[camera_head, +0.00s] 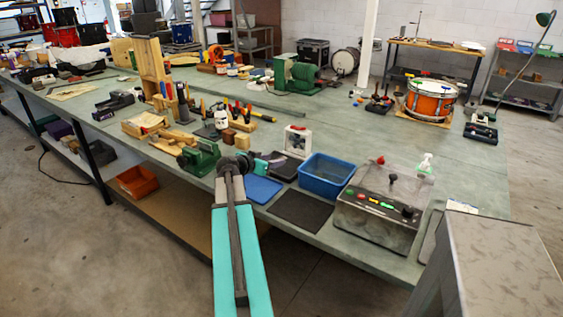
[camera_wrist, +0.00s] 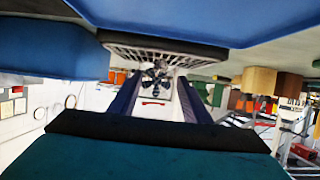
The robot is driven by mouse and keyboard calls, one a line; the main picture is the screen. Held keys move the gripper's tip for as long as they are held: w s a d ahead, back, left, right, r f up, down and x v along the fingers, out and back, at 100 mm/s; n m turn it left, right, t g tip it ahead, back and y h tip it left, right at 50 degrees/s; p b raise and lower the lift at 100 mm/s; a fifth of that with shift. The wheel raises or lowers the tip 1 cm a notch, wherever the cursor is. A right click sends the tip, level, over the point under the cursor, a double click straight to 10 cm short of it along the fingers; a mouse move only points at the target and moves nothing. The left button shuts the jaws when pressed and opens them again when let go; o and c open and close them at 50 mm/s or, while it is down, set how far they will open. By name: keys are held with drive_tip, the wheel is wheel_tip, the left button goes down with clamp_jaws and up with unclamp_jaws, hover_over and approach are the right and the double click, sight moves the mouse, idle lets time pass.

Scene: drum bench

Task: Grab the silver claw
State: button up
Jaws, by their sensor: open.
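In the wrist view, a dark grey claw-like thing (camera_wrist: 155,78) with several prongs shows between my fingers, before a white panel with a red mark. It looks like the silver claw, though it appears dark here. My gripper (camera_head: 260,164) is over the front of the bench, beside the green vise. In the wrist view my gripper (camera_wrist: 160,80) has its two dark blue fingers apart, with nothing visibly held.
The wrist view looks upside down. A blue bin (camera_head: 327,170), a blue mat (camera_head: 261,189) and a dark mat (camera_head: 300,212) lie near my gripper. A green vise (camera_head: 200,158) is left. A grey control box (camera_head: 376,215) stands right. The bench (camera_head: 340,125) behind is partly clear.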

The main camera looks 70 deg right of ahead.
drive_tip(key=shift+p+x, duration=0.45)
drive_tip(key=shift+x, duration=0.4)
drive_tip(key=shift+p+x, duration=0.55)
drive_tip(key=shift+x, duration=1.25)
drive_tip(key=shift+c, duration=0.5)
clamp_jaws()
